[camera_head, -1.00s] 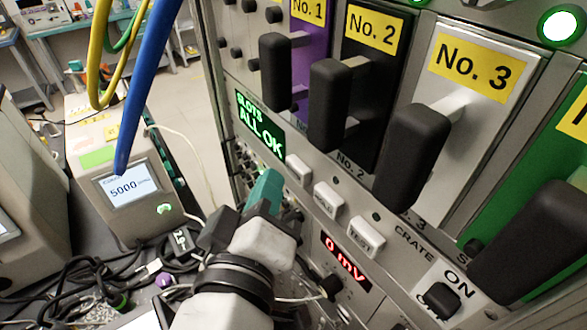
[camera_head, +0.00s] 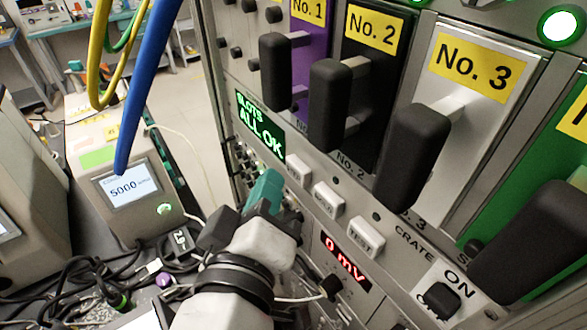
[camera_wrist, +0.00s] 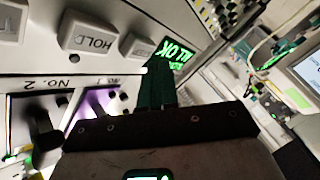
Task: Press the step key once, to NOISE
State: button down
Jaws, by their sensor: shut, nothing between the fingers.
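The leftmost key (camera_head: 298,170) of a row of three pale keys on the crate's front is the likely step key; its label is too blurred to read. Part of it shows in the wrist view (camera_wrist: 134,43), beside the HOLD key (camera_wrist: 90,33). My gripper (camera_head: 267,184) has teal fingers, shut and empty, just left of that key in the head view. In the wrist view the fingertips (camera_wrist: 158,72) lie close to the key and the display's edge; I cannot tell whether they touch. The green display (camera_head: 260,125) reads "SLOTS ALL OK".
The HOLD key (camera_head: 328,200) and TEST key (camera_head: 366,236) sit to the right. Black handles jut out above the keys, such as the No. 3 handle (camera_head: 411,155). A red readout (camera_head: 346,259) shows "0 mV". Cables (camera_head: 75,275) lie on the left bench.

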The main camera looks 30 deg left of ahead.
jog(key=shift+w+d, duration=0.1)
jog(key=shift+w, duration=0.1)
jog(key=shift+w+d, duration=0.1)
jog(key=shift+w, duration=0.1)
jog(key=shift+w+d+p, duration=0.35)
jog(key=shift+w, duration=0.5)
dwell(1.1)
dwell(0.3)
jog(key=shift+s+a, duration=0.25)
jog(key=shift+s, duration=0.4)
jog(key=shift+s+a, duration=0.25)
jog(key=shift+s, duration=0.35)
jog(key=s, duration=0.1)
jog(key=s+a, duration=0.1)
jog(key=s, duration=0.1)
jog(key=s+a, duration=0.1)
jog(key=shift+s, duration=0.3)
dwell(0.5)
